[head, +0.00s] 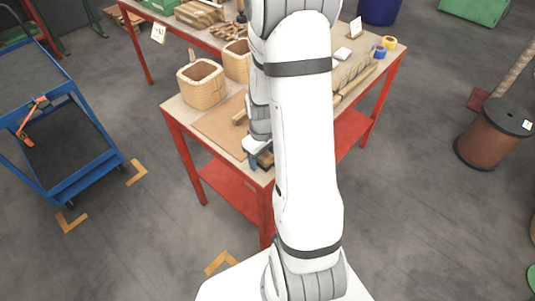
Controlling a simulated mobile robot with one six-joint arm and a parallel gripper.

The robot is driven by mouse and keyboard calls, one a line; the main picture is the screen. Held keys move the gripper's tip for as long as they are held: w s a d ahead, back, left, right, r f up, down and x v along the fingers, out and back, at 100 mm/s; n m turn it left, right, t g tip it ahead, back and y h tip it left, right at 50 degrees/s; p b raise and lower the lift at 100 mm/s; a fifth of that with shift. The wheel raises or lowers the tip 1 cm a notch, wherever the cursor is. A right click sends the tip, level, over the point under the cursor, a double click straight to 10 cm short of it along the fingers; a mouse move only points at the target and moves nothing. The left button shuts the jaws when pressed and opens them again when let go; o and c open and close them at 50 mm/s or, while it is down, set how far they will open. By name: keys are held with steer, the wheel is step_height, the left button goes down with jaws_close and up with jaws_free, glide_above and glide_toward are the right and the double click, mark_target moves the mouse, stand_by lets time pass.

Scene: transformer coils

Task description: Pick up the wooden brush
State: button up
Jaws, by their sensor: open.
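My gripper (258,157) is low over the near edge of the red-legged workbench (178,112), partly hidden behind my own arm. Its jaws are open. A small brown wooden-looking piece (266,160) shows right at the fingers; it may be the wooden brush, but I cannot tell if it lies between them or touches them. Another small wooden piece (240,118) lies on the brown board a little behind the gripper, partly hidden by my arm. I cannot tell for certain which piece is the brush.
A second bench (205,38) holds wooden items behind. A blue cart (62,128) stands left, a cable spool (490,135) right.

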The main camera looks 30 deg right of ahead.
steer(key=c, duration=1.1)
steer(key=shift+r, duration=0.15)
step_height(320, 180, up, 10)
steer(key=shift+f, duration=0.1)
